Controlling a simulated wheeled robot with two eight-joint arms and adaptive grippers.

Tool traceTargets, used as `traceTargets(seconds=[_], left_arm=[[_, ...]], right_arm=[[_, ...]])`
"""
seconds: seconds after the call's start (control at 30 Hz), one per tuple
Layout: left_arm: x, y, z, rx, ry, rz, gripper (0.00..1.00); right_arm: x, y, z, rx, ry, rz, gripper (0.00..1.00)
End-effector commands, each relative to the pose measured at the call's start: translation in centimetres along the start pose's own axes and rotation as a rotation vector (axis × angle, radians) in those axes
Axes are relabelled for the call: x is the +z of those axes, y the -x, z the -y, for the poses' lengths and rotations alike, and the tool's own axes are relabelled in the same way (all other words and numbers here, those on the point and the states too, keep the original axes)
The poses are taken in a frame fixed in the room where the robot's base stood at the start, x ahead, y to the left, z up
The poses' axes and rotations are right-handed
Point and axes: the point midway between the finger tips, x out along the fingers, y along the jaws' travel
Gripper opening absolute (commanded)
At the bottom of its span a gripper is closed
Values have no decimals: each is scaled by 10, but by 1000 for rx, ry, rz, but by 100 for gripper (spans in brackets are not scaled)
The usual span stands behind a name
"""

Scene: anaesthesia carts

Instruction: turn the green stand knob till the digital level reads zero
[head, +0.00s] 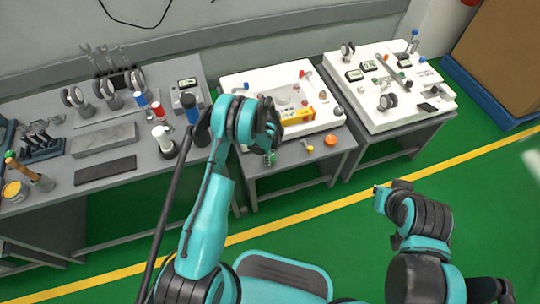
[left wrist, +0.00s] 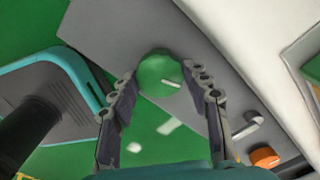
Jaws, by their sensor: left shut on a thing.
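The green knob (left wrist: 160,73) shows in the left wrist view as a round disc with a pale bar-shaped mark on its face. It sits at the edge of a grey surface. My left gripper (left wrist: 159,80) has one finger on each side of the knob and is shut on it. In the head view my left gripper (head: 270,150) is at the front edge of the middle cart, with a bit of green at its fingertips. A yellow bar (head: 298,115), possibly the level, lies on that cart's white top; no reading is legible. My right gripper (head: 382,190) hangs over the floor, its fingers unclear.
An orange knob (head: 330,140) and a yellow-ended handle (head: 309,148) are right of my left gripper, along the same edge. A left bench (head: 105,166) holds tools and bottles. A right cart (head: 435,75) carries small devices. The green floor in front is open.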

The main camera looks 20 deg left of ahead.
Motion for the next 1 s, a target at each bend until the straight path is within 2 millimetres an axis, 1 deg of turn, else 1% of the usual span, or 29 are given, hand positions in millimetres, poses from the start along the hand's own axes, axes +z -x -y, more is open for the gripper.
traceTargets(seconds=[0.03,0.07,0.1,0.13,0.43,0.57,0.67,0.9,1.0], left_arm=[[0,0,0,0,0,0,18],[0,0,0,0,0,0,52],[0,0,0,0,1,0,63],[0,0,0,0,1,0,68],[0,1,0,0,1,0,68],[0,10,0,0,1,0,68],[0,27,0,0,1,0,68],[0,80,0,0,1,0,68],[0,98,0,0,1,0,68]], right_arm=[[0,0,0,0,0,0,0],[0,0,0,0,0,0,0],[0,0,0,0,0,0,0],[0,0,0,0,0,0,0],[0,0,0,0,0,0,0],[0,0,0,0,0,0,0],[0,0,0,0,0,0,0],[0,0,0,0,0,0,0],[0,0,0,0,0,0,0]])
